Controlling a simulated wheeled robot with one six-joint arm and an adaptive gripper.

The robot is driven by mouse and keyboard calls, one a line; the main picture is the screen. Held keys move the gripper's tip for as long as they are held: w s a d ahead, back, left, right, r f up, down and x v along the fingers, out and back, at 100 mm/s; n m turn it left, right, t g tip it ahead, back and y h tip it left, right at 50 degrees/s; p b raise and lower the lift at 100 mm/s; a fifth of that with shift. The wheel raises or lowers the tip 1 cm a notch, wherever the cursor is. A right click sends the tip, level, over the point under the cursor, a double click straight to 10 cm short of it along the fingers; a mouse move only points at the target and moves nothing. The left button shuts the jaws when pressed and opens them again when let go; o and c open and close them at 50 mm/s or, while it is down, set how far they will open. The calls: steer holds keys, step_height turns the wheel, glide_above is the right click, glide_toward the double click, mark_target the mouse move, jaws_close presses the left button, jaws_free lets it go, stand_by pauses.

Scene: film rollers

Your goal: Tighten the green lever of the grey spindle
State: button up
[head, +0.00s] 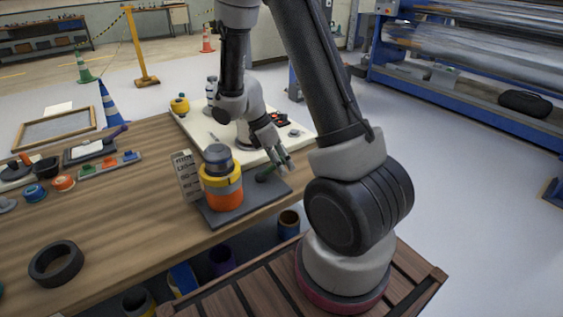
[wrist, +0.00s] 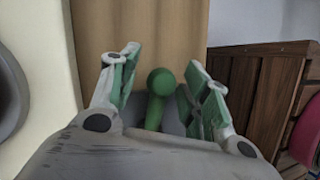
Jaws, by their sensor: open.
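The grey spindle (head: 217,157) stands upright on a dark grey base plate (head: 222,216) near the table's front edge. Yellow and orange bands wrap its body. Its green lever (head: 265,173) sticks up at the right part of the plate. My gripper (head: 284,161) is open just above and beside the lever in the head view. In the wrist view, the lever's round green knob and stem (wrist: 160,82) show between the two open, green-padded fingers (wrist: 162,65). The lever's foot is hidden by the gripper body.
A cream board (head: 190,130) with small items lies behind the spindle. A black ring (head: 56,263) lies at the front left. The wooden table (head: 130,215) is clear between ring and spindle.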

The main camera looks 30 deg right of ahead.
jaws_close()
steer(key=shift+s, duration=0.15)
steer(key=m, duration=0.1)
steer(key=s+m, duration=0.1)
steer(key=shift+s+a+m+g+y, duration=0.15)
steer(key=shift+s+m+g+y, duration=0.1)
steer(key=shift+m+g+y, duration=0.15)
steer(key=shift+s+a+m+g+y, duration=0.15)
steer(key=shift+s+a+m+y, duration=0.25)
steer(key=shift+m, duration=0.45)
steer(key=shift+s+a+m+g+y, duration=0.1)
steer(key=shift+s+m+g+y, duration=0.1)
steer(key=shift+s+m, duration=0.55)
steer(key=shift+w, duration=0.15)
jaws_free()
